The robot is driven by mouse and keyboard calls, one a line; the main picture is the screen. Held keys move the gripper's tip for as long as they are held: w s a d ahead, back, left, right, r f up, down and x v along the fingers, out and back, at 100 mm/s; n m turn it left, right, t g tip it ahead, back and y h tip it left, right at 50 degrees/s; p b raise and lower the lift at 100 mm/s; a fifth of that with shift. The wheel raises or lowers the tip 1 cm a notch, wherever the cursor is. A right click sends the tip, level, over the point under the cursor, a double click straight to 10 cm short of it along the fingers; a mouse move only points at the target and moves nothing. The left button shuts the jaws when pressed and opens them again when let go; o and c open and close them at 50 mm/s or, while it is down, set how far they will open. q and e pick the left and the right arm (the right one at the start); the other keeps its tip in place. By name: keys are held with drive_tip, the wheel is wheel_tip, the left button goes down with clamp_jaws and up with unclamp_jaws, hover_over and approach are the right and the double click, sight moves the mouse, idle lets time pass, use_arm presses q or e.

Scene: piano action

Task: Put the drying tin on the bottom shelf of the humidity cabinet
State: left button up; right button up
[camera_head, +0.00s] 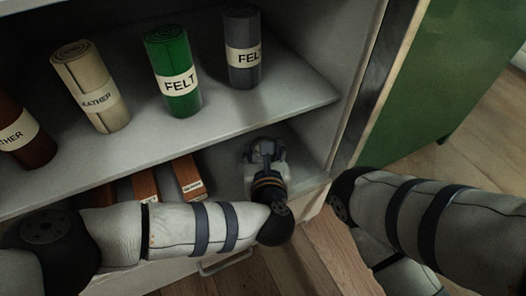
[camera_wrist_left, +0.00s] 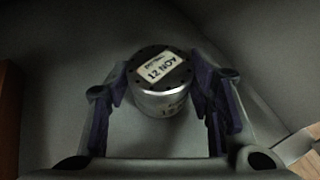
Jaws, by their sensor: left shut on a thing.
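The drying tin (camera_wrist_left: 160,100) is a small round metal tin with a paper label on its lid reading "12 NOV". In the left wrist view it sits between the two dark finger pads of my left gripper (camera_head: 264,152), which is shut on it. In the head view this gripper reaches into the right end of the bottom shelf (camera_head: 226,166) of the humidity cabinet, below the upper shelf, and mostly hides the tin. The tin looks upright. I cannot tell whether its base touches the shelf. My right gripper is out of view; only its arm shows at the right.
Brown boxes, one of them the right-hand box (camera_head: 187,178), stand on the bottom shelf left of my gripper. The upper shelf (camera_head: 290,94) holds felt rolls such as the green roll (camera_head: 172,70), and leather rolls. A green door panel (camera_head: 445,75) is at the right.

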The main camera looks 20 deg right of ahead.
use_arm(q)
drive_tip(key=o, duration=1.2)
drive_tip(key=shift+f, duration=0.1)
drive_tip(key=shift+s+r, duration=0.15)
drive_tip(key=shift+r, duration=0.15)
drive_tip(key=p+v, duration=0.5)
drive_tip(key=v, duration=0.6)
drive_tip(key=shift+a+r, duration=0.1)
drive_tip(key=shift+s+a, duration=0.15)
drive_tip(key=shift+s, duration=0.15)
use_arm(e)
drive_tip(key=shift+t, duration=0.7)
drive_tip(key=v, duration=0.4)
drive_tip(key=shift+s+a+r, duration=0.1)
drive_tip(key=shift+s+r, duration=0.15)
